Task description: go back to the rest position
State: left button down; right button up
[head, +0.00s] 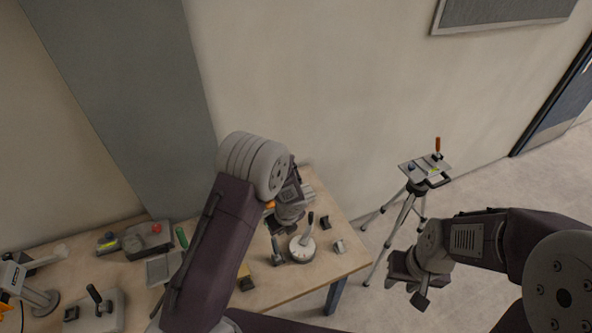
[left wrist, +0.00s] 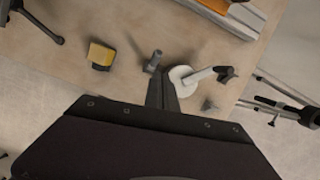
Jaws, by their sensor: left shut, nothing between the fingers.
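My left gripper (head: 289,226) hangs over the right part of the wooden table in the head view, fingers pointing down. In the left wrist view its fingers (left wrist: 161,88) are shut with nothing between them. A round white base with a dark-gripped lever (head: 302,249) stands close by; it also shows just right of the fingers in the left wrist view (left wrist: 182,77). Whether the fingers touch it I cannot tell. My right gripper (head: 420,298) is at the lower right of the head view, over the floor, away from the table; its fingers are too unclear to read.
A yellow-and-black block (left wrist: 101,56) and a small grey piece (head: 339,247) lie near the lever. Boxes with buttons (head: 142,239) and a lever box (head: 95,308) stand on the table's left part. A tripod with a small platform (head: 425,170) stands right of the table (head: 330,268).

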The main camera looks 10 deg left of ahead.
pick_arm(q)
jog(key=s+a+r+n+t+b, duration=0.1)
jog(key=s+a+r+n+b, duration=0.3)
jog(key=n+b, duration=0.65)
jog(key=s+d+f+n+g+h, duration=0.1)
jog(key=s+f+n+g+h, duration=0.1)
jog(key=s+n, duration=1)
jog(key=n, duration=0.5)
jog(key=shift+s+b, duration=0.35)
jog(key=shift+s, duration=0.05)
jog(key=shift+s+d+f, duration=0.1)
